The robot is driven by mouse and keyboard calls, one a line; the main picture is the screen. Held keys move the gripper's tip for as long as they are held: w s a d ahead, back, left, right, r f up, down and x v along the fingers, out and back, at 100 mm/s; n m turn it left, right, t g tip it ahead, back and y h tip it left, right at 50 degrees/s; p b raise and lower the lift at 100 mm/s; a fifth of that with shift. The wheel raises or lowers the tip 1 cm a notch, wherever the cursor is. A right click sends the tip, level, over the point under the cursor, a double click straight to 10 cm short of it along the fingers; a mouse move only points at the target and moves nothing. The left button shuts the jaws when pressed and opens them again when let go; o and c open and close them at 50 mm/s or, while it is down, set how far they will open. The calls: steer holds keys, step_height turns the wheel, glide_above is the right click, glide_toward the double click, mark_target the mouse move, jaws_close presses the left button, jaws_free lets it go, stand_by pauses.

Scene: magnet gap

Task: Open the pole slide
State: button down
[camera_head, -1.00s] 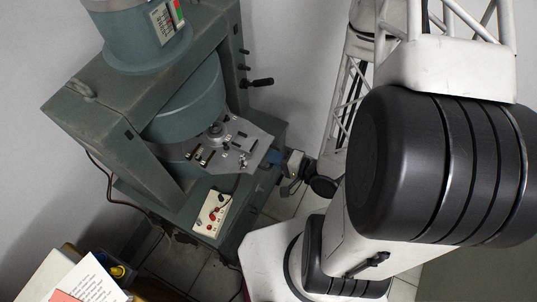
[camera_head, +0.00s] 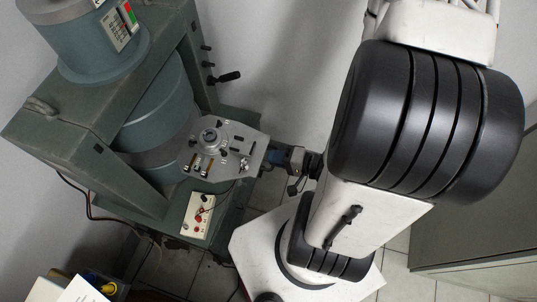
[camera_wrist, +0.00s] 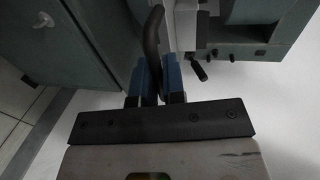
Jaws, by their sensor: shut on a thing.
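The pole slide (camera_head: 240,135) is a light grey plate with several small parts and a round boss on top. It stands out to the right of the teal magnet poles (camera_head: 160,105), with its boss clear of them. My gripper (camera_head: 275,157) is at the plate's right edge. In the wrist view my gripper (camera_wrist: 156,75) has its blue fingers shut around a dark curved handle (camera_wrist: 152,35). The plate's pale edge shows beyond it (camera_wrist: 184,25). The handle's joint to the plate is hard to make out.
The green magnet frame (camera_head: 75,125) surrounds the poles. A black crank handle (camera_head: 229,77) sticks out on its right side. A white control box (camera_head: 197,216) sits on the base below the slide. A grey cabinet (camera_head: 470,200) stands at right.

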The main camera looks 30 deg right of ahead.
steer(key=shift+f+v, duration=0.2)
steer(key=shift+v, duration=0.75)
steer(key=shift+f+v, duration=0.2)
steer(key=shift+v, duration=0.75)
steer(key=shift+f+v, duration=0.2)
steer(key=shift+v, duration=0.75)
steer(key=shift+s+d, duration=0.1)
steer(key=shift+d, duration=0.05)
steer(key=c, duration=1.2)
jaws_free()
steer(key=shift+c, duration=0.2)
steer(key=shift+s+d, duration=0.15)
steer(key=shift+d, duration=0.05)
steer(key=v, duration=0.7)
steer(key=shift+s+r, duration=0.1)
steer(key=shift+d, duration=0.1)
